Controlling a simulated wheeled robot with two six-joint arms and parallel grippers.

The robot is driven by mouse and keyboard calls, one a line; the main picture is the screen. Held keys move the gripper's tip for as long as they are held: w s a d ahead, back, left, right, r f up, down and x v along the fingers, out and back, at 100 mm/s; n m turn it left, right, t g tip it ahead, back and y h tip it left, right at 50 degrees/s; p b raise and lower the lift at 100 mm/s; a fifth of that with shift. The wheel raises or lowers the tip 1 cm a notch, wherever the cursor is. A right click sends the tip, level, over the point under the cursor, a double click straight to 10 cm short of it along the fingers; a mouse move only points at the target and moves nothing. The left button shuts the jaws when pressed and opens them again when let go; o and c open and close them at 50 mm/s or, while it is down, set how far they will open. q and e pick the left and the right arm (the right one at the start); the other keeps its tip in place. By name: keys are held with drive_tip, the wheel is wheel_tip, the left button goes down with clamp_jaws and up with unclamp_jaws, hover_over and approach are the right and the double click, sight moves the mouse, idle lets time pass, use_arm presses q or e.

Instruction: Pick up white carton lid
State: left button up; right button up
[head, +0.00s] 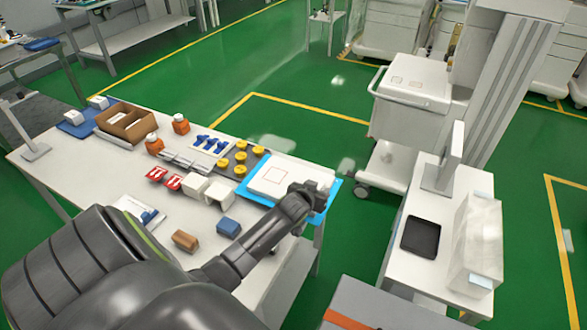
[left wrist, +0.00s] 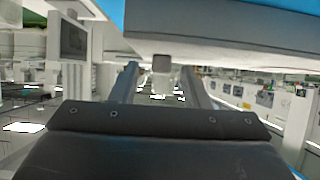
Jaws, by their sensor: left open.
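A flat white carton lid (head: 280,175) with a red square outline on top lies on a blue mat (head: 333,190) at the right end of the white table. My left gripper (head: 313,190) is at the right front corner of the lid, and its arm crosses in front of the mat. Its fingers (left wrist: 160,80) are apart in the left wrist view, with nothing clearly held between them. A pale slab with a blue edge (left wrist: 235,50) fills the top of that view; I cannot tell whether the fingers touch it. My right gripper is not in view.
Left of the lid, the table holds yellow-capped items (head: 241,158), white boxes (head: 218,193), a blue block (head: 228,227), a brown block (head: 185,241) and a cardboard tray (head: 125,122). A side table (head: 440,277) with a black tray (head: 420,237) stands right, across a gap.

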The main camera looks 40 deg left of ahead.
use_arm(q)
clamp_jaws()
